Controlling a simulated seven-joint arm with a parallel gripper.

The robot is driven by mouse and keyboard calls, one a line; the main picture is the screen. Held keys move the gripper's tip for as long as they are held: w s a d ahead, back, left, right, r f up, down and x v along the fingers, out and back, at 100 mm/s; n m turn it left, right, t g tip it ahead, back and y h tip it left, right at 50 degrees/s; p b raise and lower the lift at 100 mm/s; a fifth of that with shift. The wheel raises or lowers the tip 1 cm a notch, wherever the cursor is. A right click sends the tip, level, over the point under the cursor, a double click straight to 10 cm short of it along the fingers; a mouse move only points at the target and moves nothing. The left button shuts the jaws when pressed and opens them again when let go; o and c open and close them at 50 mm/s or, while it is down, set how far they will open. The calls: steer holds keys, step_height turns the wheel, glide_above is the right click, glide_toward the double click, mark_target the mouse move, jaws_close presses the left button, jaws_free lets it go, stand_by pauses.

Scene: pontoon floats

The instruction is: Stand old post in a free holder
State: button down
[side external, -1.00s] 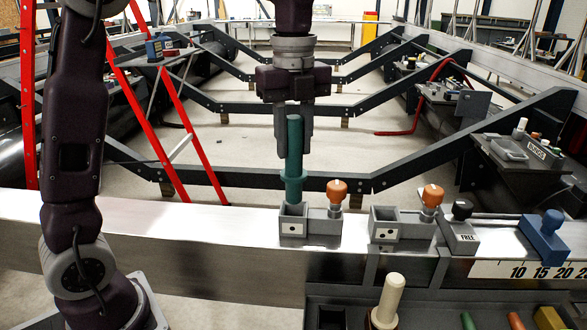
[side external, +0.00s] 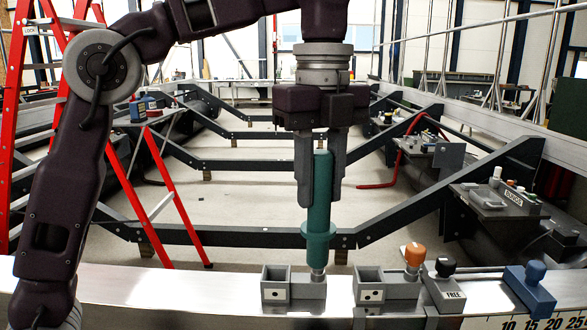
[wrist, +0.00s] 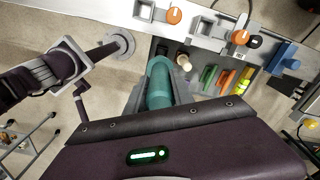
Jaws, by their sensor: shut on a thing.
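The post (side external: 319,190) is a teal-green cylinder with a wider collar near its lower end. My gripper (side external: 320,196) is shut on its upper part and holds it upright. In the wrist view the post (wrist: 159,85) shows between the fingers. In the side view its lower end is in front of the left holder's right part, hiding that knob; whether they touch I cannot tell. The left holder (side external: 276,291) has an empty-looking square socket and an orange knob (wrist: 174,15). The right holder (side external: 370,292) also looks empty, with its own orange knob (side external: 414,254).
A black-knobbed block marked FREE (side external: 454,294) stands right of the right holder. A blue-knobbed slider (side external: 530,288) sits farther right by a scale. In the wrist view, a tray holds a pale peg (wrist: 183,60) and several coloured pieces. A red ladder (side external: 160,200) stands behind.

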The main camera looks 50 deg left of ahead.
steer(key=s+d+f, duration=0.1)
steer(key=d+f, duration=0.2)
steer(key=f, duration=1.5)
steer(key=shift+s, duration=0.15)
steer(key=shift+d+f, duration=0.1)
steer(key=shift+f, duration=5.85)
steer(key=c, duration=1)
jaws_free()
